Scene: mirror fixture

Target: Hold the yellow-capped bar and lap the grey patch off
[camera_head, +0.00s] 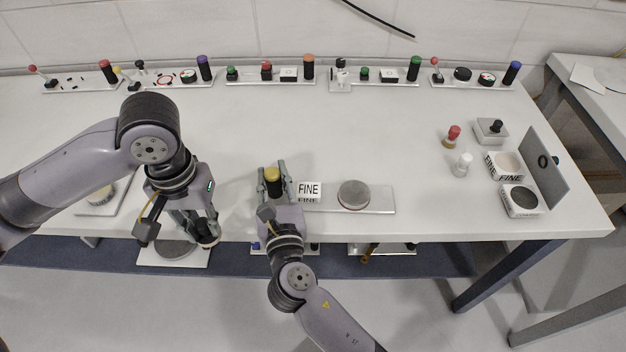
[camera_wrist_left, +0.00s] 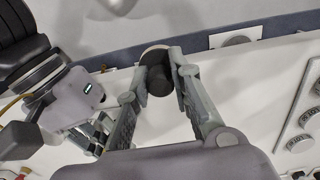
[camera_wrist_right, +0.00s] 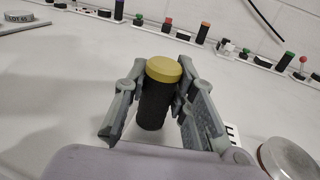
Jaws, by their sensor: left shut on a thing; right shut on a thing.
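My right gripper (camera_head: 273,178) is shut on the upright yellow-capped bar (camera_head: 273,174). The right wrist view shows its black body and yellow cap (camera_wrist_right: 164,69) between the fingers. My left gripper (camera_head: 202,238) is shut on a black cylindrical handle (camera_wrist_left: 158,76) near the table's front edge, left of the bar. A pale rounded edge shows behind the handle. A grey disc (camera_head: 353,194) sits on a plate right of the FINE sign (camera_head: 309,190). Another grey round face (camera_head: 174,248) is partly hidden below my left gripper. I cannot tell which surface is the grey patch.
Two FINE-marked containers (camera_head: 505,166), (camera_head: 521,201), a red-topped piece (camera_head: 453,136), a white-topped piece (camera_head: 463,164) and an upright grey panel (camera_head: 545,165) stand at the right. Small fixtures (camera_head: 270,75) line the back. The table's middle (camera_head: 340,125) is clear.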

